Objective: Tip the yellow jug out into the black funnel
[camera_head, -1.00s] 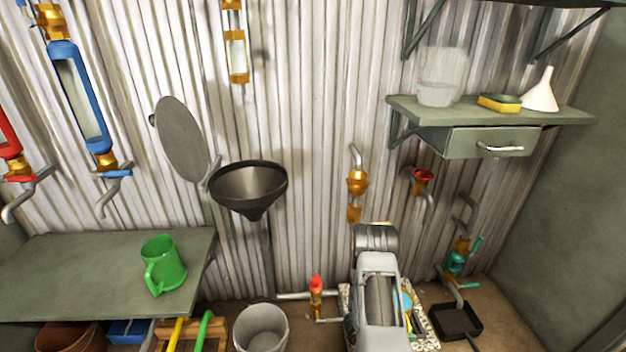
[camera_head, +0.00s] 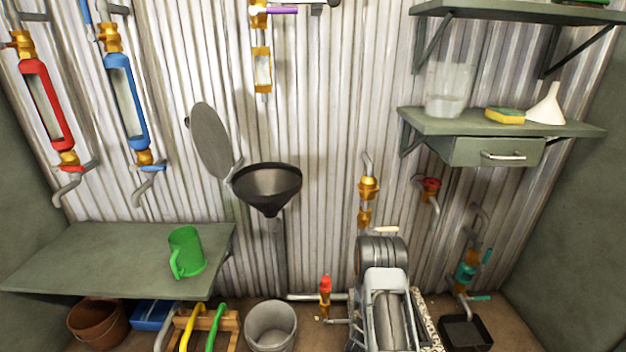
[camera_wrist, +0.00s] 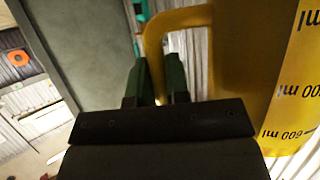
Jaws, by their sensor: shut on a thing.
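The yellow jug (camera_wrist: 235,75) fills the upper right of the wrist view, with "ml" scale marks that read upside down there. My gripper (camera_wrist: 156,80) has its dark green fingers shut on the jug's yellow handle (camera_wrist: 153,38). The jug's mouth and contents are out of sight. I cannot make out the jug in the head view. The black funnel (camera_head: 267,187) is fixed at the corrugated wall in the middle of the head view, mouth up. Its round grey lid (camera_head: 210,140) stands open at its left. I cannot tell the jug's distance from the funnel.
A grey bucket (camera_head: 271,326) is on the floor below the funnel. The right shelf (camera_head: 440,122) holds a clear beaker (camera_head: 446,92), a sponge (camera_head: 505,116) and a white funnel (camera_head: 546,106). Pipes and valves line the wall.

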